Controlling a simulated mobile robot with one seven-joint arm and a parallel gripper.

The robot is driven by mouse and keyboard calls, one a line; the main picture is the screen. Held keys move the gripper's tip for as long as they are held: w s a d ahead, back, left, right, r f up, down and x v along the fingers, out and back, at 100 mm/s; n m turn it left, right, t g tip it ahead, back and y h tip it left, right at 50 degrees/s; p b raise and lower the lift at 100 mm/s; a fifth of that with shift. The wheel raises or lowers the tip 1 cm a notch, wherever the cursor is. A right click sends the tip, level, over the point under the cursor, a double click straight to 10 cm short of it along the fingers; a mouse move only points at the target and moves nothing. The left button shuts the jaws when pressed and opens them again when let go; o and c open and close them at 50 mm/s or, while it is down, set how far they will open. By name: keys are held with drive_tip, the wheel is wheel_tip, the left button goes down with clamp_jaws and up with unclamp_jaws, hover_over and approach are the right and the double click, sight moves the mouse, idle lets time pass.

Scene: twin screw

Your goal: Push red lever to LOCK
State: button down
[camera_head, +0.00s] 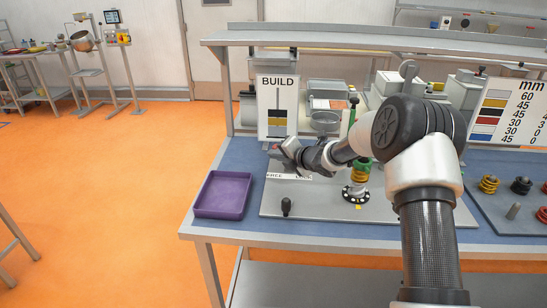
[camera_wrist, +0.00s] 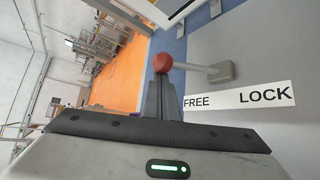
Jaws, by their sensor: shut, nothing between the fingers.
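The red lever's ball knob (camera_wrist: 163,63) shows in the wrist view, with its grey rod running right to a grey pivot block (camera_wrist: 223,72). The knob lies towards the FREE end of the white FREE/LOCK label (camera_wrist: 240,96); LOCK is at the label's right end. My gripper (camera_wrist: 164,84) is shut and empty, its fingertips right at the knob; I cannot tell whether they touch it. In the head view my gripper (camera_head: 279,153) is low over the board's left part, just above the label (camera_head: 290,176), and largely hides the lever.
A purple tray (camera_head: 223,195) sits left of the grey board (camera_head: 330,212). A small black knob (camera_head: 286,206) stands at the board's front. A post with coloured springs (camera_head: 358,175) stands to the right. The BUILD sign (camera_head: 277,107) is behind my gripper.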

drive_tip(key=shift+d+r+m+t+y+b, duration=0.15)
drive_tip(key=shift+d+m+t+y+b, duration=0.7)
drive_tip(key=shift+b, duration=1)
drive_tip(key=shift+d+r+g+y+b, duration=0.25)
drive_tip(key=shift+d+y+b, duration=0.2)
drive_tip(key=shift+d+b, duration=0.15)
drive_tip(key=shift+d+r+b, duration=0.2)
drive_tip(key=shift+d+b, duration=0.35)
drive_tip(key=shift+d, duration=0.05)
drive_tip(key=shift+d+b, duration=1)
drive_tip(key=shift+d, duration=0.35)
drive_tip(key=shift+s+d, duration=0.1)
drive_tip(key=shift+r, duration=0.15)
wheel_tip(320, 180, up, 10)
drive_tip(key=p, duration=0.1)
drive_tip(key=shift+p, duration=0.4)
